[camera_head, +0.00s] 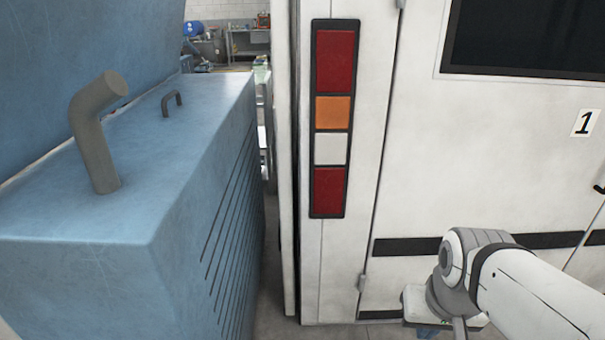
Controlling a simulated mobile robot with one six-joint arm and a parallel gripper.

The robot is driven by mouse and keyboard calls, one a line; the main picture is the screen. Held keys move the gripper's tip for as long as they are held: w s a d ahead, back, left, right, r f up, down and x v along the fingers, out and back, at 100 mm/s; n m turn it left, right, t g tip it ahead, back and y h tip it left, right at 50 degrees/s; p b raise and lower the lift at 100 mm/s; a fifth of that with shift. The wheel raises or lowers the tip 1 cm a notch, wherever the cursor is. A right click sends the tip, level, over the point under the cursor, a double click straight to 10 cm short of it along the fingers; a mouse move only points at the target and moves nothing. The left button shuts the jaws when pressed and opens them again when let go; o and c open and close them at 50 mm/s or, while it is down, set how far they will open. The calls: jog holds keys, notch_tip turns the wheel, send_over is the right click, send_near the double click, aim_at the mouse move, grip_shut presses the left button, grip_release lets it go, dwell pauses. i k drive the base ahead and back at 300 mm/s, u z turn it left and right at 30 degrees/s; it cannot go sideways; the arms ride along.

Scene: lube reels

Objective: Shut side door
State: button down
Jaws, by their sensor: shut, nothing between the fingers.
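A white vehicle (420,190) fills the right half of the head view. A tall narrow white panel (286,170) stands nearly edge-on along its left corner, with a dark gap between them; it looks like the side door, a little off the body, but most of its face is hidden. My arm enters from the lower right. My gripper (428,331) points down at the bottom edge, in front of the vehicle's lower rear and right of the panel. Only its upper part shows clearly; it is shut and holds nothing visible. The fingertips are cut off or hidden.
A blue machine (200,190) with a grey bent pipe (98,125) and a small handle (172,102) stands at left. A narrow floor strip separates it from the panel. A tail-light column (332,112) is on the vehicle's corner. A workbench (250,55) stands far behind.

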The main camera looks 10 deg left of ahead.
aim_at(284, 33)
jog(key=u, duration=0.35)
jog(key=i, duration=0.95)
jog(key=z, duration=0.5)
